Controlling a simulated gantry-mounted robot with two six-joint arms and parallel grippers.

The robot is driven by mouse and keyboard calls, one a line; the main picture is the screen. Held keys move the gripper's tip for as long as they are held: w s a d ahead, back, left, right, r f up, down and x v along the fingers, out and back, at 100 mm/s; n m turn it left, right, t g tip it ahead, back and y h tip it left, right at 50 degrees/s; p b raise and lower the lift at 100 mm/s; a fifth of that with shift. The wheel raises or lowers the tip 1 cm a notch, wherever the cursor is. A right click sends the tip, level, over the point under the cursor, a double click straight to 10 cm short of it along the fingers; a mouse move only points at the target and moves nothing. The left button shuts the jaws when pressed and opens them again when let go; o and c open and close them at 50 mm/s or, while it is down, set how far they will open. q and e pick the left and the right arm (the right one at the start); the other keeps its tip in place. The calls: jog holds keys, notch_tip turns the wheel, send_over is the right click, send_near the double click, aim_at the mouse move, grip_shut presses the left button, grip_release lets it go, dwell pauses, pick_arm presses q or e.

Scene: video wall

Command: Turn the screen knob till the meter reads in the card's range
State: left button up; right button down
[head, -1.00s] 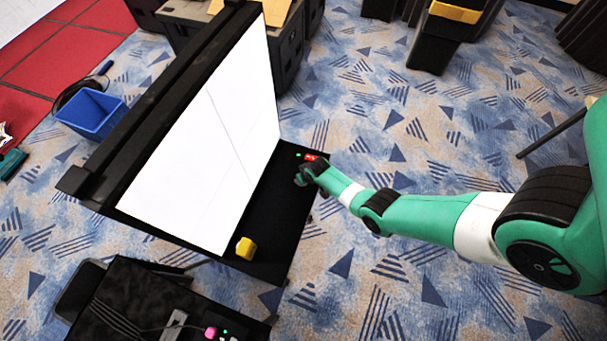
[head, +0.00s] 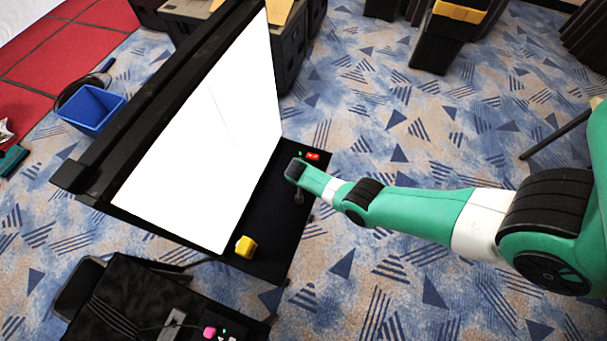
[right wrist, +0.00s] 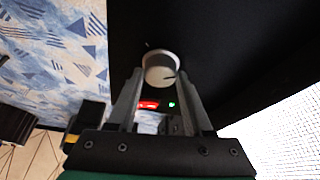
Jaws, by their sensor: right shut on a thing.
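The knob (right wrist: 161,70) is a round, pale grey dial with a dark pointer mark, on the black ledge (head: 268,232) in front of the big white screen (head: 212,140). My right gripper (right wrist: 161,82) is shut on the knob, a finger on each side. In the head view the right gripper (head: 298,194) points down at the ledge, and my wrist hides the knob. The meter (head: 313,156) is a small red lit display beside a green light; it also shows in the right wrist view (right wrist: 148,105). Its digits are too small to read. I cannot make out the card. My left gripper is out of view.
A yellow block (head: 245,246) sits on the ledge's near end. A dark table (head: 130,300) with cables and a pink knob (head: 210,332) stands at bottom left. A blue bin (head: 92,108) is behind the screen.

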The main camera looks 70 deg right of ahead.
jog(key=shift+f, duration=0.1)
dwell(0.3)
jog(key=shift+c, duration=1.6)
grip_release()
